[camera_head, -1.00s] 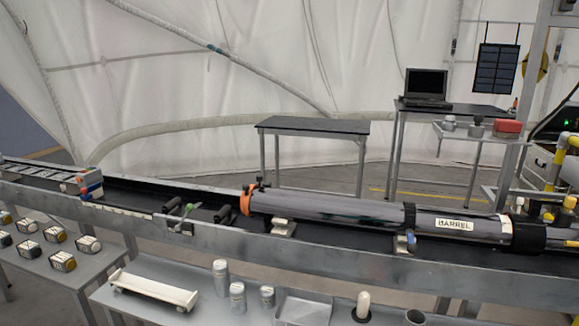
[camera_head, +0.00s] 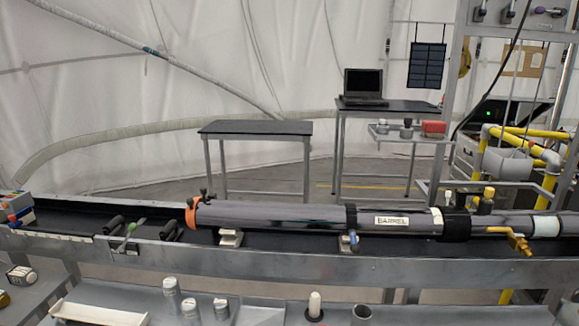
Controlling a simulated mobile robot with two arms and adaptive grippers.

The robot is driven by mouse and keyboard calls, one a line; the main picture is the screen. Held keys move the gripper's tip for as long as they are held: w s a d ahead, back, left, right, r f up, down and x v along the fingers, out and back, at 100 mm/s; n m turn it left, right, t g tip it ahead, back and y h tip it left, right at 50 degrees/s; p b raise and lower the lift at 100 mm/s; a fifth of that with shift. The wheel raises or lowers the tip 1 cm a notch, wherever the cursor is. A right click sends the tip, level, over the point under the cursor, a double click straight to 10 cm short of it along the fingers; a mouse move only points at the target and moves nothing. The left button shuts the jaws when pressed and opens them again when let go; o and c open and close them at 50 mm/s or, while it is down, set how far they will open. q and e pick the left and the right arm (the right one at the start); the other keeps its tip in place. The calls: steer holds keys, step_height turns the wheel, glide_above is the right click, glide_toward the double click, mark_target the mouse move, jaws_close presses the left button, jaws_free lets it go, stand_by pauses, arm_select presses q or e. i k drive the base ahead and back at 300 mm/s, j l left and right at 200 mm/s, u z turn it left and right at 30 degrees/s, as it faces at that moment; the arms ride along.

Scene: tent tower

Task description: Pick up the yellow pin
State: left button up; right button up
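I cannot clearly make out a yellow pin in the head view. The nearest in colour are a small brass-coloured piece (camera_head: 488,194) on top of the tube's right part and a brass-coloured fitting (camera_head: 515,241) hanging at its front. Whether either is the pin I cannot tell. The long grey tube labelled BARREL (camera_head: 280,216) lies on the bench trough, with an orange ring at its left end. Neither of my grippers is in view.
A metal rail (camera_head: 300,263) runs along the front of the trough. Nearer stand several grey cylinders and a white peg (camera_head: 314,304). Yellow pipes (camera_head: 550,185) stand at the right. Behind are a dark table (camera_head: 255,128) and a laptop (camera_head: 364,84).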

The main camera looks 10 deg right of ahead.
mark_target(489, 193)
steer(key=z, duration=1.5)
